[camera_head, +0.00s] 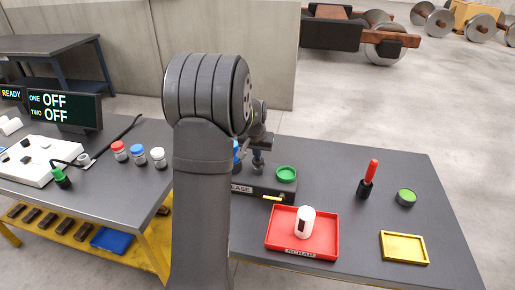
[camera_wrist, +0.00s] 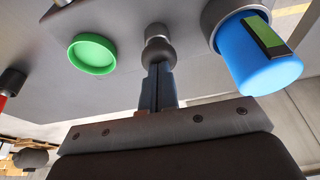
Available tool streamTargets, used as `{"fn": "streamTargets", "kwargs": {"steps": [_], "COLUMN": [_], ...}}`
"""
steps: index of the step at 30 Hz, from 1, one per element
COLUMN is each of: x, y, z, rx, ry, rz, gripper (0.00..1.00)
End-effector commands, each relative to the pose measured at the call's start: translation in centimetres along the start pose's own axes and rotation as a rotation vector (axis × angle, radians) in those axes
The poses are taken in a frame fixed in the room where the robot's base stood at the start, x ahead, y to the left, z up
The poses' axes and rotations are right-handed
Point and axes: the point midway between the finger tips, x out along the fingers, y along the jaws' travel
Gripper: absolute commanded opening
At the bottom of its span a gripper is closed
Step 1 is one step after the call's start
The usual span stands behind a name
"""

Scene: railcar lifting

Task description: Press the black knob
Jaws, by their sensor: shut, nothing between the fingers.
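A dark grey-black rounded knob (camera_wrist: 158,50) on a lighter collar stands on the dark station in the wrist view, between a green round cap (camera_wrist: 92,54) and a blue cylinder (camera_wrist: 262,62). My gripper (camera_wrist: 158,70) is shut and empty, with its fingertips right at the knob; I cannot tell whether they touch it. In the head view my gripper (camera_head: 258,168) points down over the black station (camera_head: 258,193), whose label is partly hidden by my arm. The green cap (camera_head: 286,174) is just right of it. The knob is not clear there.
Right of my arm are a red tray (camera_head: 278,246) holding a white cylinder (camera_head: 305,222), a yellow tray (camera_head: 404,248), a red-handled tool (camera_head: 369,180) and a green-topped jar (camera_head: 405,198). Small bottles (camera_head: 139,155) and a display (camera_head: 65,108) reading OFF twice are left.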

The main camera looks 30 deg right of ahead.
Motion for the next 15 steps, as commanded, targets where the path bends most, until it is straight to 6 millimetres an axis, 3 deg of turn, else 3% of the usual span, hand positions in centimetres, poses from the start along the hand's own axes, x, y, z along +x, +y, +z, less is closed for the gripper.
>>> {"fn": "streamTargets", "kwargs": {"steps": [10, 15], "x": [0.3, -1.8], "y": [0.0, 0.0], "z": [0.3, -0.3], "rx": [0.000, 0.000], "ry": [-0.010, -0.004], "rz": [0.001, 0.000], "gripper": [0.00, 0.00]}}
